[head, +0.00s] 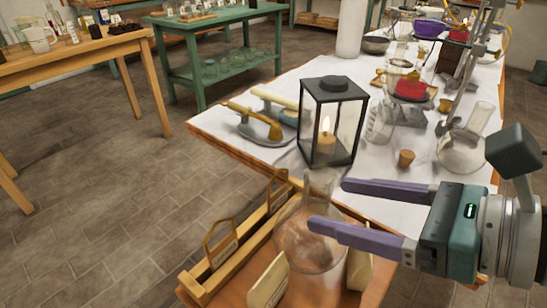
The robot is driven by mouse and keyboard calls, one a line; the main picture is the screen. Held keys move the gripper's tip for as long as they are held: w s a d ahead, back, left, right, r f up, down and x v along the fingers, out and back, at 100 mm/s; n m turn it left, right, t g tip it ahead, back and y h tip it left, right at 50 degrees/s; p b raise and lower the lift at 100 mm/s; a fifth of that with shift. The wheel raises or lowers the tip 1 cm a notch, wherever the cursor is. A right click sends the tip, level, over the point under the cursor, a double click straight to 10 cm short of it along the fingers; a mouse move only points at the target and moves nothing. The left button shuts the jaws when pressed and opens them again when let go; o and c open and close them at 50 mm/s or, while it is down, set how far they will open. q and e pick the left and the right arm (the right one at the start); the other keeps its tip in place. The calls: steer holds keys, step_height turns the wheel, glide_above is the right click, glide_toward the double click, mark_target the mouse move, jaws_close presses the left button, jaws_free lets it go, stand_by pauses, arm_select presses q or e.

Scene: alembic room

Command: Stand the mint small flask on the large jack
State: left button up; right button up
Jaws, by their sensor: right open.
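A clear glass flask (300,240) with a round body and upright neck stands at the front, on a brown wooden surface. I cannot make out a mint tint on it. My right gripper (328,203) has its two purple fingers apart at the flask's neck; I cannot tell whether they touch it. Another clear flask (462,152) stands on the white-topped table to the right. A jack-like stand (408,111) with a red item on top is farther back; I cannot tell whether it is the large jack. My left gripper is not in view.
A black lantern (334,88) with a lit candle stands just behind the front flask. A small cork (406,158) and a grey dish (265,133) are on the white-topped table (385,180). Wooden frames (221,243) and pale blocks (268,282) surround the front flask.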

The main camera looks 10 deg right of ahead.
mark_target(296, 204)
steer(key=x, duration=0.2)
steer(key=shift+w+a+f, duration=0.1)
steer(key=shift+w+a, duration=0.05)
steer(key=shift+a, duration=0.05)
steer(key=b+x, duration=0.2)
steer(key=x, duration=0.3)
steer(key=shift+w+d+f, duration=0.1)
steer(key=shift+w+f, duration=0.15)
jaws_close()
stand_by(0.9)
